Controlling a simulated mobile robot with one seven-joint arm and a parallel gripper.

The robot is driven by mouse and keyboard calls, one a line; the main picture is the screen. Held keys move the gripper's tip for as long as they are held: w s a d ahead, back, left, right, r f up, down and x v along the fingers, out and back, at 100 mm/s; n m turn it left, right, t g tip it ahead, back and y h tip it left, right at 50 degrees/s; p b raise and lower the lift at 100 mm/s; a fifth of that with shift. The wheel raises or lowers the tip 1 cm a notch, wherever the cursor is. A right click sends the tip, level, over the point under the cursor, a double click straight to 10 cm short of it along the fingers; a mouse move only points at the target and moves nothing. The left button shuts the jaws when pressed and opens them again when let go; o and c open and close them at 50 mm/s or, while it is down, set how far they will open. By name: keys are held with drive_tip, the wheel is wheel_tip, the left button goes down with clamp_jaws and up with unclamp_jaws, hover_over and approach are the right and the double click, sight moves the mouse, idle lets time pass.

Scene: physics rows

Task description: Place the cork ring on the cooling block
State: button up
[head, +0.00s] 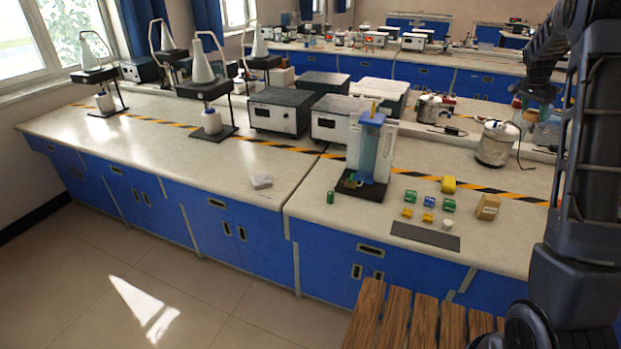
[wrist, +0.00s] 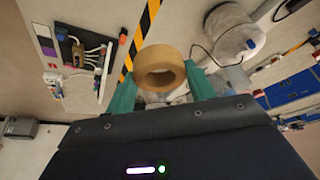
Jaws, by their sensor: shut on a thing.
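My gripper (wrist: 161,88) is shut on the cork ring (wrist: 160,53), a thick tan ring with a round hole, held between two teal fingers in the wrist view. The ring is held in the air above the bench. In the head view my gripper (head: 539,92) is at the upper right, above the right part of the bench; the ring is hard to make out there. I cannot tell for certain which thing is the cooling block. Small green, blue and yellow blocks (head: 429,202) and a brown box (head: 487,207) stand on the front right bench.
A dark flat mat (head: 425,236) lies at the bench's front edge beside a small white cylinder (head: 447,224). A tall unit with a blue top (head: 372,118) stands left of the blocks. Metal pots (head: 496,145) stand behind. The bench's left front is mostly clear.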

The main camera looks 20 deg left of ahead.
wheel_tip(320, 180, up, 13)
drive_tip(key=w+a+n+t+y, duration=0.25)
drive_tip(key=a+n, duration=0.75)
drive_tip(key=a, duration=3.4)
drive_tip(key=n+g+y, duration=0.3)
drive_tip(key=n+y, duration=0.2)
drive_tip(key=n, duration=0.7)
hover_over(266, 180)
drive_tip(key=s+d, duration=0.1)
drive_tip(key=f, duration=4.6)
drive_tip(key=shift+d+f, duration=0.2)
drive_tip(key=shift+f, duration=0.15)
drive_tip(key=o, duration=1)
drive_tip(key=shift+c, duration=0.2)
